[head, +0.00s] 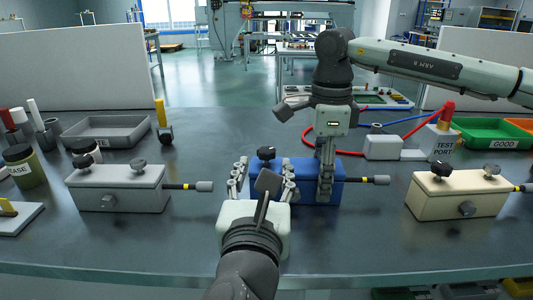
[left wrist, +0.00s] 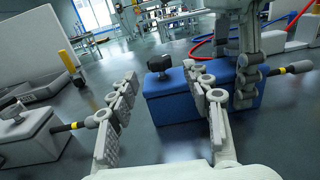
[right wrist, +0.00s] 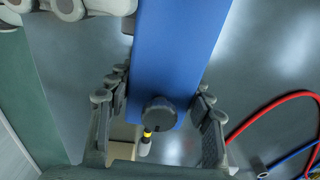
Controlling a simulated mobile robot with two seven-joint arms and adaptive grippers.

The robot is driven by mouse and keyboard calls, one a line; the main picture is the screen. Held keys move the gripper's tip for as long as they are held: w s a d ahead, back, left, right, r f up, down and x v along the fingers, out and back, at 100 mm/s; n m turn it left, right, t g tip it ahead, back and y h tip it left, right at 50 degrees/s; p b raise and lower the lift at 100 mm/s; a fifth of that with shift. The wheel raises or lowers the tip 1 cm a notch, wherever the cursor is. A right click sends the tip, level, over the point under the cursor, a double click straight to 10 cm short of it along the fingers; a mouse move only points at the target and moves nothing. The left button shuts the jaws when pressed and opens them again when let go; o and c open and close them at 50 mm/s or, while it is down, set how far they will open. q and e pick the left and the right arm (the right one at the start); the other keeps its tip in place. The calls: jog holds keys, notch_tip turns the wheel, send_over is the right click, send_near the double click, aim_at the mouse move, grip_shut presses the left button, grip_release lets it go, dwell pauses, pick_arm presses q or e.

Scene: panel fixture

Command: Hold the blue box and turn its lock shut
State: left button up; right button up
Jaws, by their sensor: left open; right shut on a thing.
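The blue box (head: 302,168) stands on the dark table, with a black knob (head: 266,153) on top near its left end. A second black knob (right wrist: 160,113) on top near the other end shows in the right wrist view. A rod with a yellow band and grey tip (head: 375,180) sticks out of the right end. My right gripper (head: 327,185) comes down from above and is shut across the box's right part. My left gripper (head: 262,175) is open and empty in front of the box's left part; its fingers hide much of the front. I cannot tell which part is the lock.
A grey box (head: 120,190) stands left and a cream box (head: 455,198) right, both with knobs. Behind are a grey tray (head: 105,130), a test port (head: 441,142), a red hose (head: 312,130) and a green bin (head: 485,132).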

aim_at(260, 158)
pick_arm(q)
jog(key=w, duration=0.5)
jog(key=shift+w+d, duration=0.15)
jog(key=shift+w, duration=0.2)
jog(key=shift+c, duration=0.5)
grip_shut()
jog(key=shift+h, duration=0.3)
jog(key=m+h, duration=0.2)
jog(key=h, duration=0.2)
jog(key=shift+w+m+g, duration=0.1)
jog(key=shift+m+g, duration=0.3)
jog(key=shift+m+g+h, duration=0.85)
jog(key=shift+m+h, duration=0.25)
jog(key=shift+h, duration=0.4)
jog(key=shift+m+g+h, duration=0.85)
jog(key=shift+m+h, duration=0.25)
jog(key=shift+h, duration=0.4)
